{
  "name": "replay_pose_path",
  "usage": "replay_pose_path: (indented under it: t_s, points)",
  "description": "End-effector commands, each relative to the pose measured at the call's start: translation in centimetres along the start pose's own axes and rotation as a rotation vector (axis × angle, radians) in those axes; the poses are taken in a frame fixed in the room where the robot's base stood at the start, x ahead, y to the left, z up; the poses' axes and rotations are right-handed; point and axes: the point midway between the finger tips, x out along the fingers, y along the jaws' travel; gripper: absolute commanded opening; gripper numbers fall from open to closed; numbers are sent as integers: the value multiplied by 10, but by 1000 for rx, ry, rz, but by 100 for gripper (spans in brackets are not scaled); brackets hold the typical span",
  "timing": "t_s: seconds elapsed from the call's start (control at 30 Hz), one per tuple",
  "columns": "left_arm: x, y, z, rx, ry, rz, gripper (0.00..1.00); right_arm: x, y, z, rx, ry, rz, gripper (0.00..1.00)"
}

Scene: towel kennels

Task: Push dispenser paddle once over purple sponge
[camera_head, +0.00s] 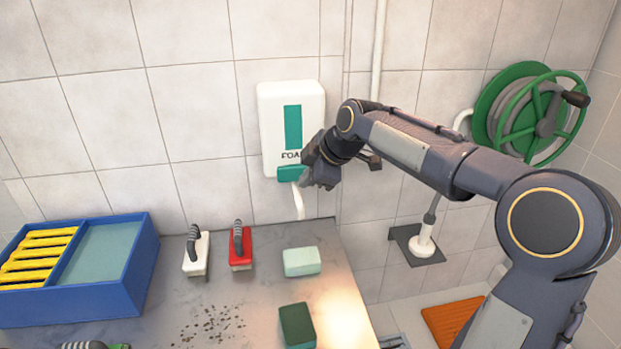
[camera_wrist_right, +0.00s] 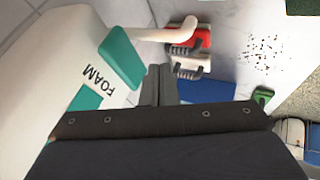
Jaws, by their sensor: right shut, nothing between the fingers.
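A white wall dispenser (camera_head: 270,118) marked FOAM has a teal paddle (camera_head: 289,174) at its lower front and a white spout (camera_head: 299,203) below. My right gripper (camera_head: 303,183) is shut and empty, close to the right of the paddle; contact cannot be told. In the right wrist view the shut fingers (camera_wrist_right: 159,69) lie beside the paddle (camera_wrist_right: 121,57), with the spout (camera_wrist_right: 158,34) beyond their tips. A pale mint sponge (camera_head: 301,262) lies on the table below the spout. No purple sponge shows. My left gripper is not in view.
The grey table (camera_head: 240,290) holds a white brush (camera_head: 197,257), a red brush (camera_head: 241,252), a dark green sponge (camera_head: 297,325) and a blue divided tray (camera_head: 130,275). A green hose reel (camera_head: 490,105) hangs at right. An orange mat (camera_head: 452,318) lies lower right.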

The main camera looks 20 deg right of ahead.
Motion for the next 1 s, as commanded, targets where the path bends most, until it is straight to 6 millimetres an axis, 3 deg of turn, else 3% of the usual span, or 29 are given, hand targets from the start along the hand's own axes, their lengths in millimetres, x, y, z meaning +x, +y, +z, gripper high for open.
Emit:
replay_pose_path:
  t_s: [0.1,0.4,0.6,1.0]
  points:
    - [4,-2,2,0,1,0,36,-27,2,1,0,0,11,0]
    - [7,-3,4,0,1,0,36,-80,2,1,1,0,10,0]
    - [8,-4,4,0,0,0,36,-92,1,1,1,0,5,0]
    - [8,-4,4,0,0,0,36,-93,1,1,1,0,5,0]
